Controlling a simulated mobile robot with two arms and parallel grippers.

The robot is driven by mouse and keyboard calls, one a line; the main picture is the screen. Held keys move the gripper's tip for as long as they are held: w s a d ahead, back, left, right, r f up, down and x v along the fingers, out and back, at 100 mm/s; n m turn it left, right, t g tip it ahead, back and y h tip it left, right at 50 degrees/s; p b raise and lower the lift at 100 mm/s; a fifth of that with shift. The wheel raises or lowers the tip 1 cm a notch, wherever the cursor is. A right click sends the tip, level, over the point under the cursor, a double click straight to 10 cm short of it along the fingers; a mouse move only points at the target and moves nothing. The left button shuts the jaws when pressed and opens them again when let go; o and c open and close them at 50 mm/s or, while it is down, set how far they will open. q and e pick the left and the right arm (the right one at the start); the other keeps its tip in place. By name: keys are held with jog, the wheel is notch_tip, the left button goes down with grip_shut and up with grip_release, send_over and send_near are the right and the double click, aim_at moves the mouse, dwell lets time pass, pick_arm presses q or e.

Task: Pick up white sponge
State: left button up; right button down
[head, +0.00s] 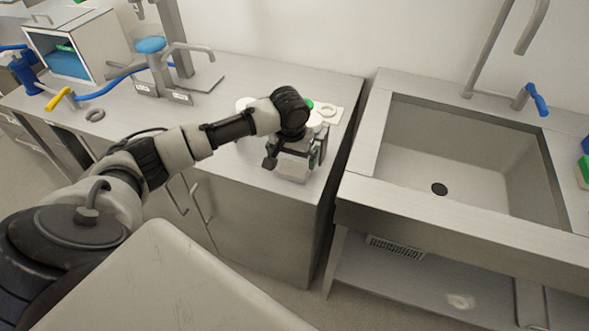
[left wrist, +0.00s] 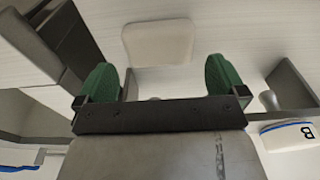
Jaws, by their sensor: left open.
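A pale, rounded rectangular piece (left wrist: 158,42), which looks like the white sponge, shows at the top middle of the left wrist view. My left gripper (left wrist: 162,76) is open, with its green-padded fingers to either side below that piece and a gap between them. It does not touch the piece as far as I can see. In the head view my left gripper (head: 297,158) is over the front right part of the steel counter. I cannot make out the sponge there; the hand and arm hide that spot. My right gripper is not in view.
A white tray (head: 332,110) with a ring on it lies behind the hand. A steel sink (head: 450,165) is on the right, past a gap. A blue-topped stand (head: 150,47) and a white box (head: 75,42) are at the left. A white item marked B (left wrist: 292,137) is at the lower right.

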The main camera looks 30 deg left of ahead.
aim_at(294, 167)
pick_arm(q)
jog(key=f, duration=0.4)
jog(key=shift+w, duration=0.25)
jog(key=shift+f, duration=0.3)
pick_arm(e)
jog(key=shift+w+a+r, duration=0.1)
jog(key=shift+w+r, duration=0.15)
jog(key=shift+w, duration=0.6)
pick_arm(q)
jog(key=shift+c, duration=0.2)
jog(key=c, duration=0.6)
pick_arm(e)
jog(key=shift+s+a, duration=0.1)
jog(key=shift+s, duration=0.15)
pick_arm(q)
jog(key=shift+r, duration=0.1)
